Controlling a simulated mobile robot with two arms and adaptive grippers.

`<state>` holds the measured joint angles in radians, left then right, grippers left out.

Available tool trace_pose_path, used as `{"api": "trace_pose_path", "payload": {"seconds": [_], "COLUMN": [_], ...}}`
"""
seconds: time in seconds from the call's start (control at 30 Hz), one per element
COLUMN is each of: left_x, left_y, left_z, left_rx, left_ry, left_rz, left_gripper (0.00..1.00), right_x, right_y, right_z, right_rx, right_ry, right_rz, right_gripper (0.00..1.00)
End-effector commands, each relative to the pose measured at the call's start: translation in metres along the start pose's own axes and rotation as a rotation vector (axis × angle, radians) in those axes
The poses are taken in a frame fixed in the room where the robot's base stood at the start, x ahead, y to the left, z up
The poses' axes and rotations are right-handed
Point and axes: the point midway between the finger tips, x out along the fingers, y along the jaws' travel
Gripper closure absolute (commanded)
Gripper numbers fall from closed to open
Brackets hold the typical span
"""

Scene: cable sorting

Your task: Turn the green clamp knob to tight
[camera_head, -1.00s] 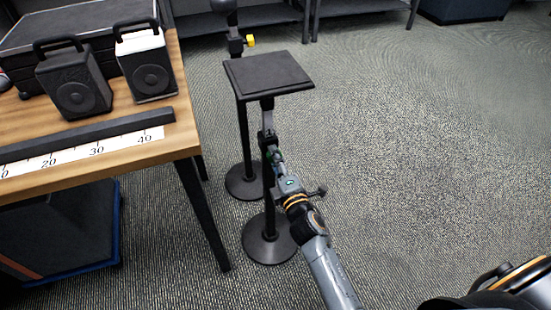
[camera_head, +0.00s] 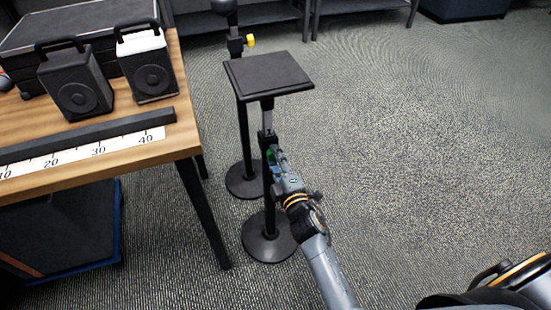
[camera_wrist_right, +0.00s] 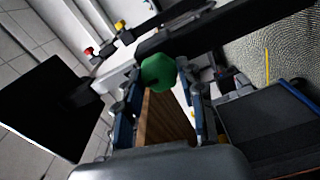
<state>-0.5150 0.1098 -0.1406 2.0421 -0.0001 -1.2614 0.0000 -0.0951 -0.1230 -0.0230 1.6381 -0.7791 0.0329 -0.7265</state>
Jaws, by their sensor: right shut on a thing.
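The green clamp knob (camera_wrist_right: 158,72) sits between the fingertips of my right gripper (camera_wrist_right: 157,83) in the right wrist view. That gripper is shut on it. In the head view my right gripper (camera_head: 276,160) reaches up from the lower right to the knob (camera_head: 270,155), which is mostly hidden by the fingers. The knob is on the black post of the nearer stand (camera_head: 268,243), below its flat black top plate (camera_head: 268,73). Any tightness mark on the clamp is too small to make out. My left gripper is not in view.
A second stand (camera_head: 243,185) with a yellow knob (camera_head: 250,40) is close behind. A wooden table (camera_head: 175,150) with two speakers (camera_head: 80,92) and a ruler strip (camera_head: 75,158) is to the left. The carpet on the right is clear.

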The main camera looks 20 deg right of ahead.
Motion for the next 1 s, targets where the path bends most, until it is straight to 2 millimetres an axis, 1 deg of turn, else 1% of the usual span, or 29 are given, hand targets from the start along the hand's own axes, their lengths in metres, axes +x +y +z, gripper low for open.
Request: {"api": "trace_pose_path", "payload": {"seconds": [0.03, 0.07, 0.1, 0.17, 0.47, 0.57, 0.67, 1.0], "left_x": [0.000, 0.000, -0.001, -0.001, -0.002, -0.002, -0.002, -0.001], "left_y": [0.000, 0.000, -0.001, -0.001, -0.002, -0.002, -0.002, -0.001], "left_z": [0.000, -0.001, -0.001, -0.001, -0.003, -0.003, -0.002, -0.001], "left_rx": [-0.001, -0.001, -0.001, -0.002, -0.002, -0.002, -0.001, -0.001], "left_ry": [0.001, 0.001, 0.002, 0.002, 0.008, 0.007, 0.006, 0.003], "left_rz": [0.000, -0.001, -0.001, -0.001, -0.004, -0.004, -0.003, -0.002], "left_gripper": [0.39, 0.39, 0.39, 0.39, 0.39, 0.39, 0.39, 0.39], "right_x": [0.000, 0.000, 0.000, 0.000, -0.001, -0.006, -0.018, -0.085], "right_y": [-0.001, -0.001, -0.001, -0.001, -0.001, -0.001, -0.002, -0.002], "right_z": [0.001, 0.001, 0.001, 0.001, 0.000, 0.000, 0.001, 0.001], "right_rx": [0.002, 0.002, 0.002, 0.002, 0.000, 0.000, 0.000, 0.003], "right_ry": [-0.003, -0.003, -0.003, -0.003, -0.001, -0.001, -0.001, -0.004], "right_rz": [-0.002, -0.002, -0.002, -0.002, -0.001, -0.002, -0.003, -0.004], "right_gripper": [0.93, 0.57, 0.49, 0.38, 0.38, 0.38, 0.38, 0.38]}}
